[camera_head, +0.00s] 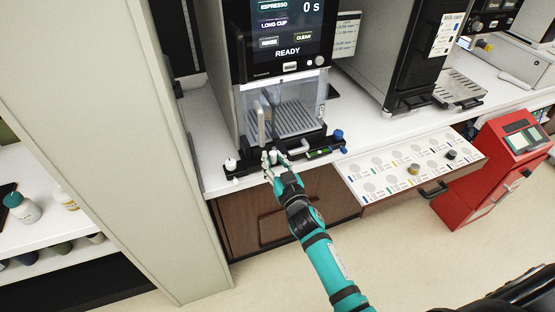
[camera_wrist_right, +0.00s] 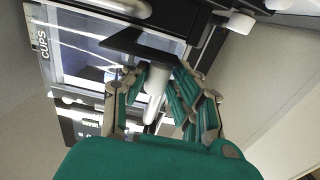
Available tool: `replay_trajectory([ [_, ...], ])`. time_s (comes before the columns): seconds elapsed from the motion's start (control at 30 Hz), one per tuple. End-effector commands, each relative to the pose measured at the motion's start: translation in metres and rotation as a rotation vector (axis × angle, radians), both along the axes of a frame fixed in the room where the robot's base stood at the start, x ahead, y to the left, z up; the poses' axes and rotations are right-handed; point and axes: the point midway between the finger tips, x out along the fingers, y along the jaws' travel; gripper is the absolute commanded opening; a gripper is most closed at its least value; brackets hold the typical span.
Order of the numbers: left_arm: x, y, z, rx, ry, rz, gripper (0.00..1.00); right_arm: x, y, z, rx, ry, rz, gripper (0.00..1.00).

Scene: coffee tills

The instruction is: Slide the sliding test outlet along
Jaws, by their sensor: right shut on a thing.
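The coffee machine (camera_head: 281,68) with a lit screen reading READY stands on the white counter. A pale upright piece (camera_head: 261,122) stands in its front bay, and I take it for part of the sliding test outlet. My right gripper (camera_head: 272,159) is at the bay's front edge, low down. In the right wrist view my right gripper (camera_wrist_right: 156,84) is shut around a white cylindrical handle (camera_wrist_right: 154,80), below a black flat part (camera_wrist_right: 140,46). The fingers hide much of the handle in the head view. My left gripper is not in view.
A black rail (camera_head: 315,151) with small knobs runs along the machine's foot. An open drawer (camera_head: 385,160) with several round marks juts out to the right. A red cabinet (camera_head: 480,175) stands beyond it. A beige panel (camera_head: 120,130) stands on the left.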

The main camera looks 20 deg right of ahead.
Motion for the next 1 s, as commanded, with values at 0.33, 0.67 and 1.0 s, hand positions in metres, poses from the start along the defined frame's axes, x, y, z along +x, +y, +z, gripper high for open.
replay_trajectory([
  [0.33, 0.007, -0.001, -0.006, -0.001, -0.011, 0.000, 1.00, -0.001, 0.026, -0.001, 0.001, -0.001, 0.002, 0.00],
  [0.67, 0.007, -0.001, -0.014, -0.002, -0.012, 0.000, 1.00, -0.002, 0.050, 0.000, 0.002, -0.002, 0.003, 0.00],
  [1.0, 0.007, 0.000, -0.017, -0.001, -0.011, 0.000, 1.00, -0.003, 0.065, 0.001, 0.003, -0.001, 0.002, 0.00],
])
